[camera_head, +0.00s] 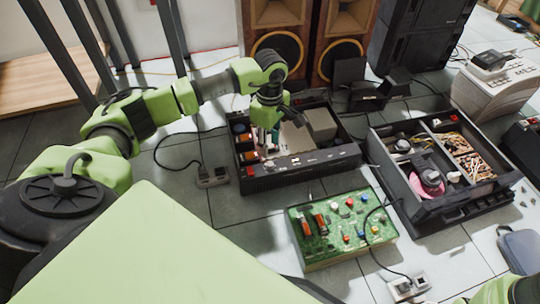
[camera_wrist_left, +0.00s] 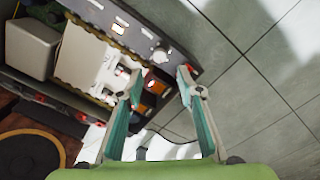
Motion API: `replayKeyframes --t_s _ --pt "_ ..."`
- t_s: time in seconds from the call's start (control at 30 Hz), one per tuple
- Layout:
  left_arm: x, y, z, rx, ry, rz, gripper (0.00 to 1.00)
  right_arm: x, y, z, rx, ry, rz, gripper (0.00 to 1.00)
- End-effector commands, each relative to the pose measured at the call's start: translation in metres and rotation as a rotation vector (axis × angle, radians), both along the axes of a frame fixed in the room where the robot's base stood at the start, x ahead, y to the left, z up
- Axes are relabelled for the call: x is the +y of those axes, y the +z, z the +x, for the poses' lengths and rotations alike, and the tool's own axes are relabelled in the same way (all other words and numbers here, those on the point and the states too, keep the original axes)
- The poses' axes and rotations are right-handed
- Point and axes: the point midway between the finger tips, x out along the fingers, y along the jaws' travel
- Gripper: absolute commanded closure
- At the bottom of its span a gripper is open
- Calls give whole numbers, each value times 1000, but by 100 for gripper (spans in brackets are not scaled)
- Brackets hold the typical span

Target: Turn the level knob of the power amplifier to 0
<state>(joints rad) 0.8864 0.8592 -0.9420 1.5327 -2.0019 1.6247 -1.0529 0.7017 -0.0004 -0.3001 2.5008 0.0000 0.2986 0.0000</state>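The black, open-topped power amplifier (camera_head: 308,172) sits on the floor in the middle of the head view, with circuit parts showing inside. It fills the upper left of the left wrist view, where its grey panel (camera_wrist_left: 130,28) carries a round silver knob (camera_wrist_left: 160,53); I cannot read a label or scale on it. My left gripper (camera_head: 268,143) points down over the left part of the amplifier. In the left wrist view its two teal fingers (camera_wrist_left: 159,74) are apart with nothing held. The silver knob shows just past the fingertips, apparently apart from them. My right gripper is not visible.
A green circuit board box (camera_head: 340,255) lies in front of the amplifier. A dark compartment box (camera_head: 440,212) with small parts stands to the right. Wooden speakers (camera_head: 300,70) stand behind. Cables and a socket block (camera_head: 212,178) lie on the tiled floor left of the amplifier.

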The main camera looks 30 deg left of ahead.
Motion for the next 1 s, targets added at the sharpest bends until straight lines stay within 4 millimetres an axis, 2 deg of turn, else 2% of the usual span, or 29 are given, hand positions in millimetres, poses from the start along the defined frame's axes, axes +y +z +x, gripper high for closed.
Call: replayKeyframes --t_s 0.03,0.1,0.4,0.6,0.9,0.97,1.0 --pt "0 -18 0 2 0 0 66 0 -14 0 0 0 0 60" --pt "0 -32 -1 3 1 -1 66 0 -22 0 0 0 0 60" --pt "-1 -75 0 1 -1 -2 66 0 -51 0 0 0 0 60" --pt "-1 -85 0 0 0 -3 66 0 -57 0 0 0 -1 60" --pt "-1 -85 0 0 0 -3 66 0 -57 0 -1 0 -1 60" --pt "-1 -85 0 0 0 -3 79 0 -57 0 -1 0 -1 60" --pt "-1 -85 0 0 0 -3 90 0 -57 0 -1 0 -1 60"
